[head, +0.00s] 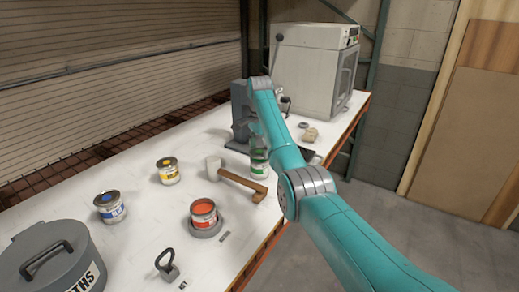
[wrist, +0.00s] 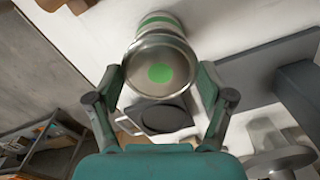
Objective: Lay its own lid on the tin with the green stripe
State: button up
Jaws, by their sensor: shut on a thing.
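The tin with the green stripe (head: 259,166) stands upright on the bench in the head view, beside the grey stand and partly behind my arm. Its green band also shows at the top of the wrist view (wrist: 158,19). A round metal lid with a green dot (wrist: 160,73) sits between my fingertips (wrist: 160,80) in the wrist view. My gripper is shut on this lid, which lines up in front of the tin and hides its opening. I cannot tell whether lid and tin touch. In the head view my arm largely hides the gripper and the lid.
A grey stand (head: 240,112) is close behind the tin, and a mallet (head: 236,179) lies in front. Yellow (head: 168,171), blue (head: 110,207) and red (head: 203,212) tins stand further left and nearer. A dark flat plate (head: 307,155) lies to the right, by the bench edge.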

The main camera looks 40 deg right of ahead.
jog(key=shift+f, duration=0.7)
jog(key=o, duration=0.6)
jog(key=shift+o, duration=0.2)
notch_tip(320, 180, up, 8)
jog(key=shift+f, duration=0.25)
